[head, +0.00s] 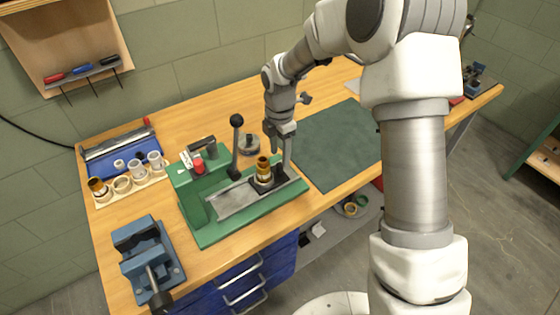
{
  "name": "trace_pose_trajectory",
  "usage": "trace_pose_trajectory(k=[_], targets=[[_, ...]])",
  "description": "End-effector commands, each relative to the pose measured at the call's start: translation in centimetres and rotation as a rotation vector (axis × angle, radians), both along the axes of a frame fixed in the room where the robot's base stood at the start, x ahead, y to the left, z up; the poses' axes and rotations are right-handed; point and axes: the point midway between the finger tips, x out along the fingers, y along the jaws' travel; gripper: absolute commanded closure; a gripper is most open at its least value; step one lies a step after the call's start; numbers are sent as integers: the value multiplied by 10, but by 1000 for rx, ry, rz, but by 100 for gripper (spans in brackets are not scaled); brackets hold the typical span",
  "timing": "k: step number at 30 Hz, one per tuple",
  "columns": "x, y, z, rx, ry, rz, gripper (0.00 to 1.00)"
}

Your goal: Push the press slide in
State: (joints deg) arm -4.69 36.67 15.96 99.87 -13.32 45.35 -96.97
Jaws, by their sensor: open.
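The green press (215,232) stands on the wooden bench, with an upright lever topped by a black ball (237,121) at its back. A grey metal slide (232,200) lies along the press bed. A brass-coloured cylindrical part (263,163) stands upright near the slide's right end, in a pale holder. My gripper (281,160) points down, open, just right of and behind the brass part. Whether a finger touches the part or the slide cannot be told from this view.
A blue vise (146,262) stands at the bench's front left. Several rings and cups sit on a wooden strip (131,189), beside a blue tray (123,153). A dark green mat (335,142) lies bare to the right. A small round dark part (249,145) stands behind the press.

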Motion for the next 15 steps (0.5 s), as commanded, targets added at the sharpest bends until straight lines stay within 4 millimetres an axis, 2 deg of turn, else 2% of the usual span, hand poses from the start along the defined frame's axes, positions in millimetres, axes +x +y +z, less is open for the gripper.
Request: trace_pose_trajectory(k=[1,6,15], targets=[[-1,0,-10,-1,3,1,43],[-1,0,-31,-1,2,1,43],[0,0,-40,0,-1,0,43]])
